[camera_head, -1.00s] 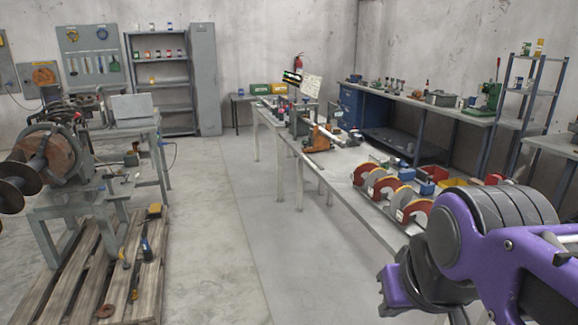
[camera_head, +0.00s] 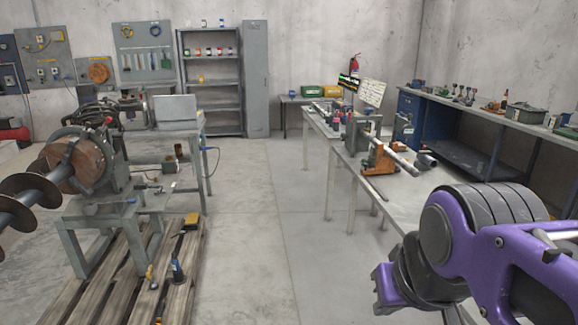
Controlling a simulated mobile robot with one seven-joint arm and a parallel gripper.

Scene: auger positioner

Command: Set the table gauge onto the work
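The work appears to be a dark auger (camera_head: 28,192) with spiral flights, lying at the left edge. Its brown round end sits against the grey positioner (camera_head: 100,160), which stands on a grey steel stand (camera_head: 100,225). I cannot pick out the table gauge for certain. Small items lie on the stand and on the wooden pallet (camera_head: 125,265), among them a yellow-topped dark item (camera_head: 191,219) and a blue and black tool (camera_head: 177,268). My purple and grey arm fills the lower right. My gripper's fingertips do not show.
A grey workbench (camera_head: 410,190) with an orange vise-like tool (camera_head: 380,158) stands on the right, near my arm. Another grey table (camera_head: 190,150) is behind the positioner. The concrete floor (camera_head: 245,240) between pallet and workbench is clear. Grey shelving (camera_head: 210,85) stands at the back wall.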

